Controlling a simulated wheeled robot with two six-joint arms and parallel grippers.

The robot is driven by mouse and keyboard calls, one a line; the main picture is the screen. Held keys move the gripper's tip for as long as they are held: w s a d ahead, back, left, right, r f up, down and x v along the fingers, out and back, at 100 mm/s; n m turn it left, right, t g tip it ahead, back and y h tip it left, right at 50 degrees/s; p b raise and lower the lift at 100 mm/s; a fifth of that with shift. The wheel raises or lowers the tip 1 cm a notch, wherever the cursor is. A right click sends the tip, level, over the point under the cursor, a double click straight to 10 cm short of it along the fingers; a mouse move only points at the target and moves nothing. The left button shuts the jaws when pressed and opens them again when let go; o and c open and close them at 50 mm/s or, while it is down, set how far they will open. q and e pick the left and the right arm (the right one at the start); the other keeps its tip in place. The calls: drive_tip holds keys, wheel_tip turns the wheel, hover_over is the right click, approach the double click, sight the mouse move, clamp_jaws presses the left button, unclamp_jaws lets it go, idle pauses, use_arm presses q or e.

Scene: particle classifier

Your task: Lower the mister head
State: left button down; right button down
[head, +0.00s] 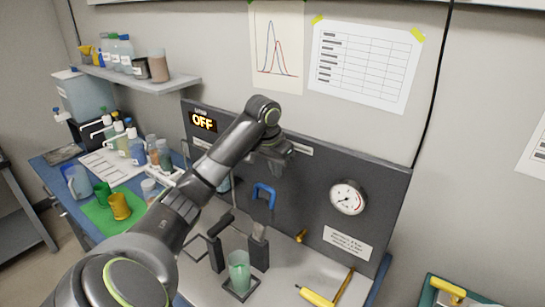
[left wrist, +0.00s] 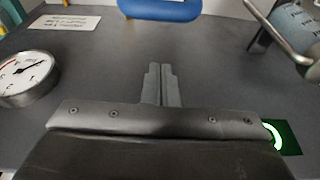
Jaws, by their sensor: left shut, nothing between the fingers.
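A dark grey upright panel (head: 320,185) stands at the back of the bench. A blue U-shaped handle (head: 264,194) sits on its face; its blue bar also shows at the top of the left wrist view (left wrist: 160,10). My left gripper (head: 285,165) is in front of the panel, above and slightly right of the handle and apart from it. Its fingers (left wrist: 161,85) are shut and empty. Below the handle, a greenish clear cup (head: 239,272) stands between two black posts. I cannot tell which part is the mister head. My right gripper is not in view.
A round gauge (head: 348,197) is on the panel to the right, and a lit OFF display (head: 203,122) is at its upper left. A yellow-handled tool (head: 318,297) lies at the front right. Bottles and a green mat (head: 98,214) with cups crowd the left.

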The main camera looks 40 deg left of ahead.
use_arm(q)
drive_tip(key=s, duration=0.1)
drive_tip(key=s+p, duration=0.2)
drive_tip(key=s, duration=0.1)
drive_tip(key=shift+d+f, duration=0.2)
drive_tip(key=shift+f, duration=0.1)
idle(0.4)
